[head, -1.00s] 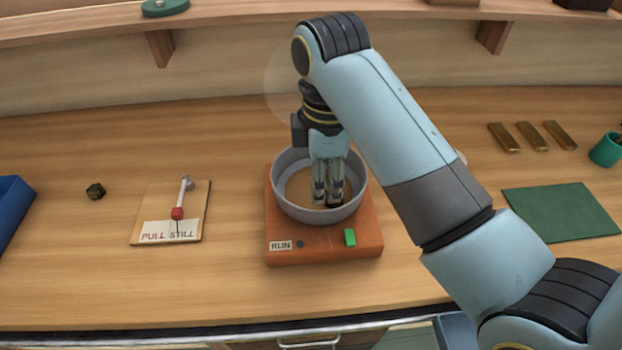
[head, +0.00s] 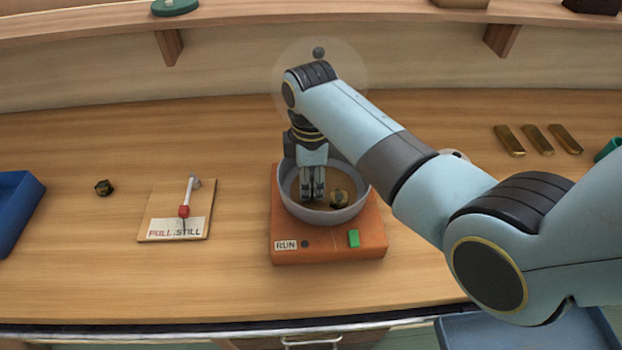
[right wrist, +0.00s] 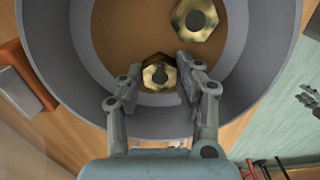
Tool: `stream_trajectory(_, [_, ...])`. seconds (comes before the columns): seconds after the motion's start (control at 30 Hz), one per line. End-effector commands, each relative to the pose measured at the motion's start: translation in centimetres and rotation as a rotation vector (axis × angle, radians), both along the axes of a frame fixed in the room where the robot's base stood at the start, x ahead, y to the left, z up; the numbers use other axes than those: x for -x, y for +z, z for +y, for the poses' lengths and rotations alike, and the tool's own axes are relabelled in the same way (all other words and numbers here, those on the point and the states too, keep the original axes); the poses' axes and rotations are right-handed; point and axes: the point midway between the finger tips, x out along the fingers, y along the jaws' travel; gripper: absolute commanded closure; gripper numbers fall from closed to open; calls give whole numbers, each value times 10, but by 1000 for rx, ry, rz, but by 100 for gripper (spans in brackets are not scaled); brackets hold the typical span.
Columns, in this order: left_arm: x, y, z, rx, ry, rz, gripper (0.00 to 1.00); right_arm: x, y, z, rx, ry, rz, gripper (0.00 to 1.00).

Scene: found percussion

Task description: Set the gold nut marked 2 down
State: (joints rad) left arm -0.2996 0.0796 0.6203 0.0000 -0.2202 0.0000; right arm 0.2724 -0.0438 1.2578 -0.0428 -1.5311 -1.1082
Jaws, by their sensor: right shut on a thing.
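My right gripper (head: 312,198) reaches down into the round grey pan (head: 358,209) on the orange base. In the right wrist view its two fingers are shut on a small gold nut (right wrist: 159,73) with a dark centre hole, over the pan's brown floor. I cannot read a mark on it, and cannot tell whether it touches the floor. A second gold nut (head: 339,200) lies loose in the pan, right of the fingers; it also shows at the top of the right wrist view (right wrist: 194,18).
The orange base (head: 330,250) has a RUN label and a green button (head: 353,238). A dark nut-like piece (head: 104,187) lies on the table at left, near a PULL STILL board (head: 165,215) and blue bin (head: 18,212). Gold bars (head: 537,140) lie at right.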

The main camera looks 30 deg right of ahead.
Motion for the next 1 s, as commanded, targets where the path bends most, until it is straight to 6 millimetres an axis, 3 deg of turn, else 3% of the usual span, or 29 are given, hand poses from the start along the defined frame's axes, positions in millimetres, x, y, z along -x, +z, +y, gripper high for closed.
stream_trajectory(0.13, [0,-1,0,0,0,0,60,0,-4,0,0,0,0,100])
stream_trajectory(0.17, [0,-1,0,0,0,1,60,0,-3,0,0,0,0,63])
stream_trajectory(0.33, [1,-1,0,0,0,1,60,0,-3,0,0,0,0,43])
stream_trajectory(0.7, [1,-1,0,0,0,1,60,0,5,0,0,0,-1,43])
stream_trajectory(0.83, [1,-6,0,0,0,1,60,-1,27,0,-1,0,-5,43])
stream_trajectory(1.0, [1,-10,0,0,0,1,60,-1,67,0,0,0,-4,43])
